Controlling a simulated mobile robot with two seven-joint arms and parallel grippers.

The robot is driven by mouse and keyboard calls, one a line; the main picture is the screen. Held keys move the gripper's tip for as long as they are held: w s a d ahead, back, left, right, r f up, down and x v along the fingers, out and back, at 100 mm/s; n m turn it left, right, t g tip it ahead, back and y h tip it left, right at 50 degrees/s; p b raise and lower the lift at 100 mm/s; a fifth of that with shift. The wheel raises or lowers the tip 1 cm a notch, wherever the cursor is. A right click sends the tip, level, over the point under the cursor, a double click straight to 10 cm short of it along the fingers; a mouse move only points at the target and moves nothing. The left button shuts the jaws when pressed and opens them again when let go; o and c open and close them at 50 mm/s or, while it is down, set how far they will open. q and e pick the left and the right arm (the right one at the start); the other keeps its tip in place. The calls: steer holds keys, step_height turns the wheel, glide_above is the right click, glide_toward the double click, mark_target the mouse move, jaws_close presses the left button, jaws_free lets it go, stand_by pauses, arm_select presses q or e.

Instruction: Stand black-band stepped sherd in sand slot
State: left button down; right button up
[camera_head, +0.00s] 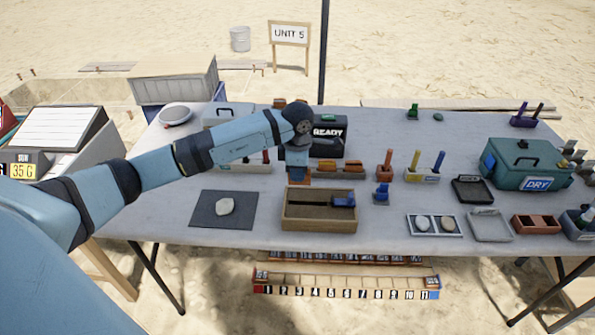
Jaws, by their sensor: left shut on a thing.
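My left arm reaches in from the left, and my left gripper (297,176) points down just behind a shallow wooden tray (320,226). It is shut on a small orange-brown sherd (299,182), mostly hidden by the gripper. I cannot make out its black band or stepped edge. The tray has a brown bed that looks like sand, with a blue-handled tool (343,200) at its right end. My right gripper is not in view.
A dark mat with a pale stone (224,206) lies left of the tray. Orange-brown pieces (340,167) and a black READY box (329,132) stand behind. A blue stamp-like item (381,193) is close on the right. The table front left is clear.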

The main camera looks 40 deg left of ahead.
mark_target(298, 184)
arm_select(q)
step_height(298, 184, down, 4)
steer(key=b, duration=0.2)
steer(key=shift+b, duration=0.35)
steer(key=shift+f+b, duration=0.35)
steer(key=shift+f, duration=0.4)
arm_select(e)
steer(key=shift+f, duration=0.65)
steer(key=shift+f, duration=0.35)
arm_select(q)
steer(key=shift+f+b, duration=0.9)
steer(key=shift+f, duration=0.1)
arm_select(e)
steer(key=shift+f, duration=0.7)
arm_select(q)
steer(key=shift+f+b, duration=0.75)
steer(key=shift+f, duration=0.4)
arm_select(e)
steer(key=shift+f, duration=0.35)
arm_select(q)
steer(key=c, duration=1.1)
jaws_free()
steer(key=shift+r, duration=0.1)
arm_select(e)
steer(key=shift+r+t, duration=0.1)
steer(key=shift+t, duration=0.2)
